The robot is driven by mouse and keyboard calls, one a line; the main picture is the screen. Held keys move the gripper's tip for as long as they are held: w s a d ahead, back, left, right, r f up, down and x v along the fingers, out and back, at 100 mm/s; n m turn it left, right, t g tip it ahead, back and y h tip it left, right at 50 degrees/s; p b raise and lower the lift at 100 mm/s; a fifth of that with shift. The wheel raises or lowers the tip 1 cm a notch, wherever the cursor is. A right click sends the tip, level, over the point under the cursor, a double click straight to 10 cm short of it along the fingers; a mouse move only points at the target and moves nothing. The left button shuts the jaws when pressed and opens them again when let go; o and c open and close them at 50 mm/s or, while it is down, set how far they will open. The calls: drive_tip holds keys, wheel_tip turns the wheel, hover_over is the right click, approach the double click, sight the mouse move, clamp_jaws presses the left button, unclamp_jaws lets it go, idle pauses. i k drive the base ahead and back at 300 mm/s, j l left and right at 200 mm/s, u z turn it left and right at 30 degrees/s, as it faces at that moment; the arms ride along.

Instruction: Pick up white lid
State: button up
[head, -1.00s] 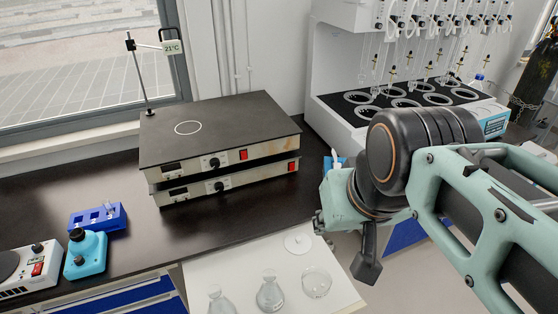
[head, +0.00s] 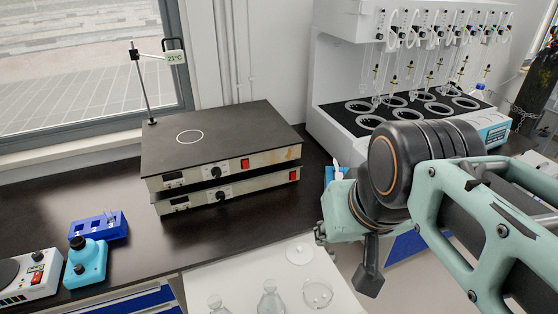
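The white lid (head: 299,250) is a flat round disc with a small knob. It lies on the pale board (head: 215,281) at the front, behind the clear glassware. My gripper (head: 321,232) is at the end of the arm, just right of and above the lid in the picture. Most of it is hidden behind my own wrist, so its fingers and their opening do not show clearly. I see no contact with the lid.
A round glass dish (head: 317,293) and a flask (head: 270,299) stand in front of the lid, with another flask (head: 217,305) to the left. Stacked hotplates (head: 220,145) stand behind on the black bench. The multi distiller (head: 340,85) is at the back right.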

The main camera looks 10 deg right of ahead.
sight(298, 253)
drive_tip(key=i+l+u, duration=0.25)
drive_tip(key=l+u, duration=0.55)
drive_tip(key=l, duration=0.2)
drive_tip(key=l+u, duration=0.4)
drive_tip(key=l, duration=0.3)
drive_tip(key=k+l+u, duration=0.15)
drive_tip(key=k+l, duration=0.15)
drive_tip(key=i+j+z, duration=0.2)
drive_tip(key=i+j, duration=0.15)
drive_tip(key=j, duration=0.2)
